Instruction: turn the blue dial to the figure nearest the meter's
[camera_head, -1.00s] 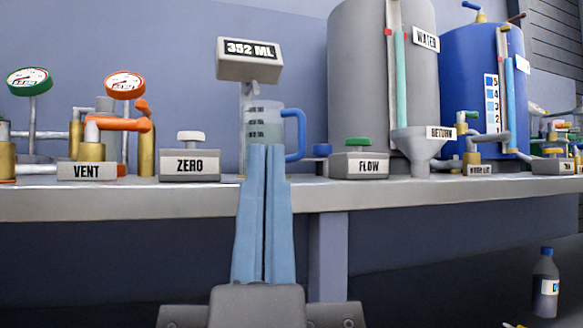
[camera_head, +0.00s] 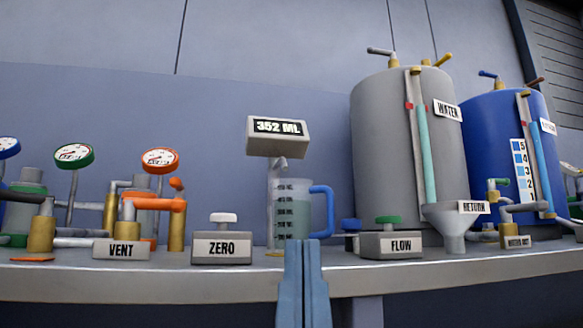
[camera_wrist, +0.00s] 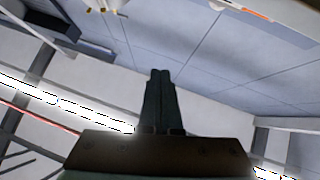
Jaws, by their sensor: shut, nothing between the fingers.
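The meter (camera_head: 278,132) above the bench reads 352 ML. A blue-rimmed gauge (camera_head: 8,148) is cut off at the left edge. I cannot tell which of these is the blue dial. My gripper (camera_head: 303,243) is shut and empty, pointing up in front of the jug's base. Its shut fingers (camera_wrist: 160,75) also show in the wrist view, touching nothing visible.
The bench (camera_head: 180,287) carries the VENT pipework (camera_head: 150,206), the ZERO box (camera_head: 222,248) and the FLOW box (camera_head: 391,245). A grey WATER tank (camera_head: 385,150) and a blue tank (camera_head: 500,130) stand at the right. A funnel marked RETURN (camera_head: 454,225) is before them.

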